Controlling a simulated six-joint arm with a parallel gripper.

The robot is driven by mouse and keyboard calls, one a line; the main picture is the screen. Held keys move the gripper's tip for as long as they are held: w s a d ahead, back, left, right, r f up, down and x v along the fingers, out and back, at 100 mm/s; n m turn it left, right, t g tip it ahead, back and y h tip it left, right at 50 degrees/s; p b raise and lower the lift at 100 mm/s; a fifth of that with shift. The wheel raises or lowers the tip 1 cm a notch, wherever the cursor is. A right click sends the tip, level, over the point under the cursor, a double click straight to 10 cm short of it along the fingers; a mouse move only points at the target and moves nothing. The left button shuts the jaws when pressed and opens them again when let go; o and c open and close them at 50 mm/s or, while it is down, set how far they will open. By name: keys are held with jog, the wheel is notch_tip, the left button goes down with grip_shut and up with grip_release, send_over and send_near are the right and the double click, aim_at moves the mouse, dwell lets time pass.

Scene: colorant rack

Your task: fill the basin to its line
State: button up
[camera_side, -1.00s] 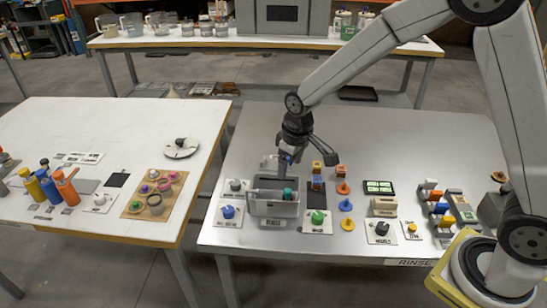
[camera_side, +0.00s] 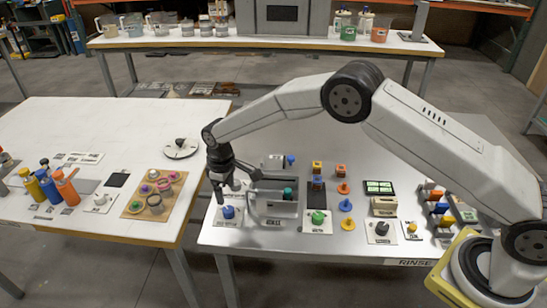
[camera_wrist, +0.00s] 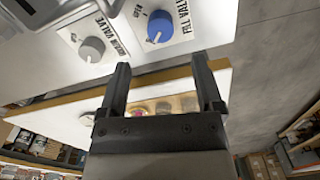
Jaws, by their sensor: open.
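The grey basin (camera_side: 272,208) stands near the front left of the metal table, with a teal piece showing inside it. Its line and water level are too small to tell. The blue fill valve knob (camera_side: 228,212) is on a white plate left of the basin; it also shows at the top of the wrist view (camera_wrist: 160,27). The grey drain valve knob (camera_wrist: 92,50) is beside it in the wrist view. My gripper (camera_side: 235,186) hangs over the valve plates left of the basin. In the wrist view, my gripper (camera_wrist: 162,68) is open and empty, its fingers apart from both knobs.
A green knob (camera_side: 318,217) and orange, blue and yellow pieces stand right of the basin. A display (camera_side: 379,187) stands farther right. The left table holds bottles (camera_side: 67,192) and a tan tray (camera_side: 135,207) of cups. A gap separates the two tables.

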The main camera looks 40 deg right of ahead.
aim_at(228, 209)
jog(key=shift+f, duration=0.15)
jog(key=shift+f, duration=3.85)
grip_shut()
